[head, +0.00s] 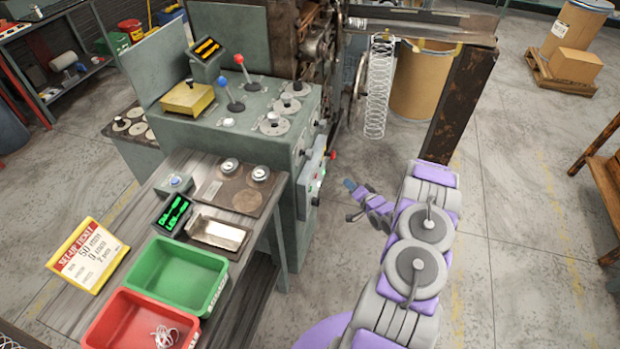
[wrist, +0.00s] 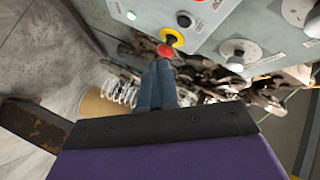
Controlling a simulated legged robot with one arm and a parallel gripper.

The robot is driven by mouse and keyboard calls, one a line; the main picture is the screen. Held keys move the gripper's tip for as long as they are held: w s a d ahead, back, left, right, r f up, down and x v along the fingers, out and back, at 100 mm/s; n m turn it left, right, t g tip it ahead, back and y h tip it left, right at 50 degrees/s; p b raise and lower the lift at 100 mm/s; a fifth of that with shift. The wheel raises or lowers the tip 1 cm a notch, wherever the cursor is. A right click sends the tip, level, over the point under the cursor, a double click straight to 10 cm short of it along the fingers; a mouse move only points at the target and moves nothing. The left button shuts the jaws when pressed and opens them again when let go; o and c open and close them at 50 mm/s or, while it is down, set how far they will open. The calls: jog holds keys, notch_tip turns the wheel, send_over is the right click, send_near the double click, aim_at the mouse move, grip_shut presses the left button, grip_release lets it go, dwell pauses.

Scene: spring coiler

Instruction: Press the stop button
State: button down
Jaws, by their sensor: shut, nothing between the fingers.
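A red mushroom-shaped stop button (wrist: 165,51) with a yellow collar (wrist: 173,37) sticks out from the grey machine panel in the wrist view. In the head view the red button (head: 333,155) shows on the side of the machine, facing right. My gripper (wrist: 160,66) is shut and empty, its blue fingers together. In the wrist view its tips lie just below the red button and overlap its edge; I cannot tell whether they touch. In the head view my gripper (head: 350,185) is to the right of and below the button, with a visible gap in the picture.
A black button (wrist: 183,19) and a green-lit button (wrist: 131,15) are on the same panel. A wire spring (head: 377,90) hangs beside a rusty post (head: 458,105) behind my arm. A bench with a green bin (head: 178,292) and a red bin (head: 120,325) stands left. Open floor lies right.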

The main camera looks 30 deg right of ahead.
aim_at(316, 176)
jog(key=shift+d+f, duration=0.1)
jog(key=w+a, duration=0.5)
jog(key=w, duration=0.1)
jog(key=shift+w+a, duration=0.3)
jog(key=shift+a, duration=0.05)
dwell(0.4)
jog(key=shift+w+a, duration=0.1)
dwell(1.9)
jog(key=shift+w+a+p, duration=0.2)
jog(key=shift+p, duration=0.2)
jog(key=shift+w+a, duration=0.25)
jog(key=shift+w, duration=0.05)
dwell(0.7)
dwell(0.3)
jog(key=shift+s+d+p, duration=0.3)
jog(key=shift+s+d, duration=0.15)
jog(key=shift+s, duration=0.2)
